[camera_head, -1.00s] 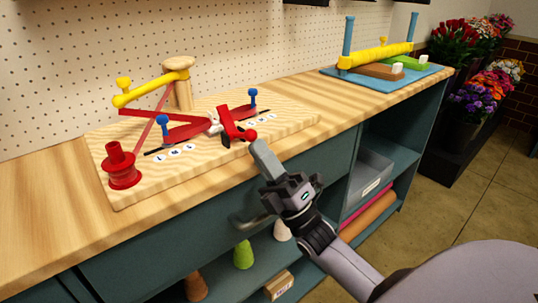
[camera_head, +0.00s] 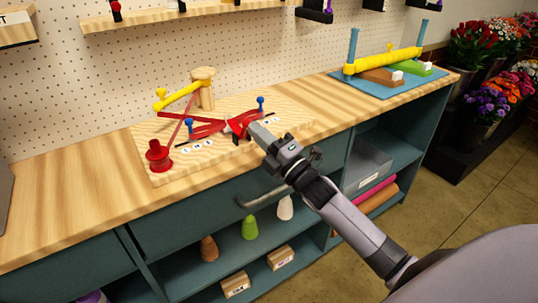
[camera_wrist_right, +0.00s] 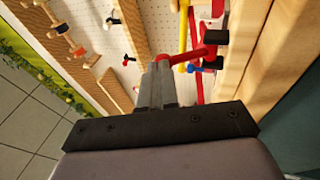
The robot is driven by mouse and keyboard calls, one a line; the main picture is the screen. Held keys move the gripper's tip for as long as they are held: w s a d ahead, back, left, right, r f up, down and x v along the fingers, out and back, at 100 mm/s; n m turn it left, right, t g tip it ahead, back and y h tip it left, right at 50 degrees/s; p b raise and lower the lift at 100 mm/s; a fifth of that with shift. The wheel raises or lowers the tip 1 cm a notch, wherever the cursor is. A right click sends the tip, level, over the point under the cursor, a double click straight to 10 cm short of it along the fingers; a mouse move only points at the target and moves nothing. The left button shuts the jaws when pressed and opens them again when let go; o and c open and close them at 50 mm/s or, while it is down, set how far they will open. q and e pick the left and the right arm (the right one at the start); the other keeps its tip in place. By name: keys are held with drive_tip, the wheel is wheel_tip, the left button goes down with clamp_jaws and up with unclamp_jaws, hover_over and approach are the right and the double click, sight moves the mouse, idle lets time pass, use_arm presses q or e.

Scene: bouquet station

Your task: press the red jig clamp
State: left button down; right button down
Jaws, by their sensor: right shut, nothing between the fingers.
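The red jig clamp (camera_head: 238,123) sits near the front right of a pale wooden jig board (camera_head: 163,180) on the workbench. My right gripper (camera_head: 256,130) is shut and empty, its fingertips at the front right of the clamp and overlapping its knob end. In the right wrist view the shut fingertips (camera_wrist_right: 160,66) lie right beside the clamp's red lever (camera_wrist_right: 187,54); I cannot tell whether they touch. My left gripper is not in view.
The board also bears a red spool (camera_head: 159,157), a yellow bar (camera_head: 178,97) and blue-knobbed posts. A blue tray (camera_head: 373,92) with a yellow roller stands at the right end. The bench (camera_head: 60,205) is clear at the left. A drawer handle juts out below.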

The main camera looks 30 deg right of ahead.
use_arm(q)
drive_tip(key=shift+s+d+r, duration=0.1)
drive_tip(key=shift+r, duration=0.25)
use_arm(e)
drive_tip(key=shift+w+a+r, duration=0.1)
drive_tip(key=shift+w+r, duration=0.75)
drive_tip(key=shift+r, duration=0.05)
drive_tip(key=shift+r, duration=0.3)
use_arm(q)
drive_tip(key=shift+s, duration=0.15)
